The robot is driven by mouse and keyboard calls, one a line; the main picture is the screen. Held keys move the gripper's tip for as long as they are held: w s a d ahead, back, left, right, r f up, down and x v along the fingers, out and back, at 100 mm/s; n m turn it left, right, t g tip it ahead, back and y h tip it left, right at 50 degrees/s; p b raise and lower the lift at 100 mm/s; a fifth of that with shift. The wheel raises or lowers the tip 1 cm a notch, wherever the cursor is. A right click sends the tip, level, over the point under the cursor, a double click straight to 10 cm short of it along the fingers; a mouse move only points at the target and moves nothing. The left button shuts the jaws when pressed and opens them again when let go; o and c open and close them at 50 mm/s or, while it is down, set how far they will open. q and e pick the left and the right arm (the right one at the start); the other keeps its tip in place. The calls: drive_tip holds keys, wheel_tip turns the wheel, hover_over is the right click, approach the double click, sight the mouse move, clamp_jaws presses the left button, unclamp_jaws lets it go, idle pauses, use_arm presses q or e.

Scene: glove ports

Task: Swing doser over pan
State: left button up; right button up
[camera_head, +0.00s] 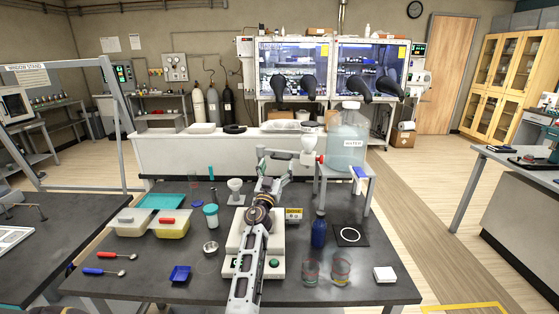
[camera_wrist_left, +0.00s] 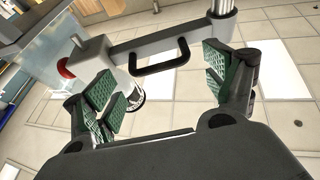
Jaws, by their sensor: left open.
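The doser (camera_head: 308,143) stands at the back of the dark table, with a pale cup-like head and a red knob (camera_head: 320,158) on its right side. In the left wrist view its grey swing arm (camera_wrist_left: 120,53) runs from a metal post (camera_wrist_left: 222,28) to the head, and carries a black handle (camera_wrist_left: 160,68). My left gripper (camera_head: 274,164) is open. Its green-padded fingers stand apart on either side of the handle in the wrist view (camera_wrist_left: 160,82); I see no grip on it. A white scale-like base (camera_head: 236,242) sits under my left arm, which hides its middle; I cannot make out the pan.
A water tank (camera_head: 347,140) stands on a small stand at the back right. A blue bottle (camera_head: 318,232), two glass beakers (camera_head: 341,266) and a black square with a white ring (camera_head: 351,235) are on the right. Tubs (camera_head: 172,228), a funnel (camera_head: 235,188) and spoons crowd the left.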

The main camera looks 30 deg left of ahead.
sight(279, 159)
use_arm(q)
drive_tip(key=shift+b+x, duration=0.3)
drive_tip(key=shift+x, duration=1.9)
use_arm(e)
drive_tip(key=shift+a+f, duration=0.1)
drive_tip(key=shift+f, duration=0.2)
use_arm(q)
drive_tip(key=c, duration=1.1)
drive_tip(key=shift+c, duration=0.3)
drive_tip(key=shift+r, duration=0.1)
use_arm(e)
drive_tip(key=shift+d, duration=0.5)
